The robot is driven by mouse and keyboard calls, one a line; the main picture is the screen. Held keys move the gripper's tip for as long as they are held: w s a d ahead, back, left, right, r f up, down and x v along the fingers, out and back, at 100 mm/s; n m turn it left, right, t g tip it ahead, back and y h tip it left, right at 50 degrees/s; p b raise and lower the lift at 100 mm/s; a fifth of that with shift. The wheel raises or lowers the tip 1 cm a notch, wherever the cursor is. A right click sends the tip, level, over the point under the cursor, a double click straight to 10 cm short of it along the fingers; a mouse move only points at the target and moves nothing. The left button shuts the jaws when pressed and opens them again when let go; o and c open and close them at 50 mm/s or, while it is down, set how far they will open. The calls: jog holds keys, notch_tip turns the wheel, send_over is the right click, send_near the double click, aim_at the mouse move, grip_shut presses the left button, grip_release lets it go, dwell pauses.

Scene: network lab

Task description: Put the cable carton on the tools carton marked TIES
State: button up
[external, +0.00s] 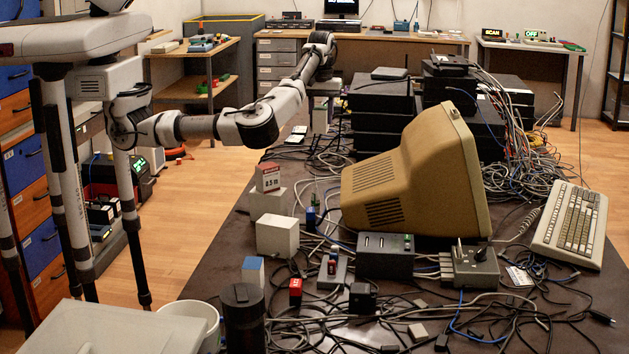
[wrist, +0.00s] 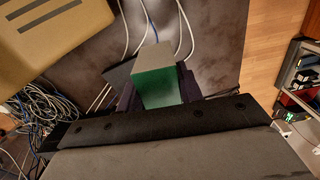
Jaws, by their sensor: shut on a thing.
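My gripper (wrist: 158,90) is shut on a small box-shaped carton with a green side and a pale grey face (wrist: 158,87), seen between the dark fingers in the wrist view. No label on it is readable. In the external view my gripper (external: 321,97) points down over the far part of the table, with a pale box shape (external: 320,120) below it. A small red-and-white carton with print (external: 268,178) stands on a pale box (external: 267,203) on the table's left side. I cannot read TIES on any carton, so the tools carton cannot be told.
A beige monitor (external: 420,175) lies tilted mid-table. Another white box (external: 277,236), a blue-and-white box (external: 253,270) and a small red box (external: 295,292) stand at the left. Tangled cables cover much of the table. Black devices (external: 381,115) are stacked behind.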

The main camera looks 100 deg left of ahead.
jog(key=w+d+r, duration=0.2)
jog(key=d, duration=0.6)
notch_tip(320, 180, up, 6)
jog(key=r+n+p, duration=0.1)
jog(key=n+p, duration=0.2)
jog(key=n, duration=0.2)
send_over(277, 220)
notch_tip(277, 220, down, 20)
jog(key=shift+d+f+p, duration=0.1)
jog(key=shift+p, duration=0.8)
jog(key=shift+f, duration=0.2)
jog(key=o, duration=1.1)
jog(key=shift+c, duration=0.2)
jog(key=shift+r, duration=0.1)
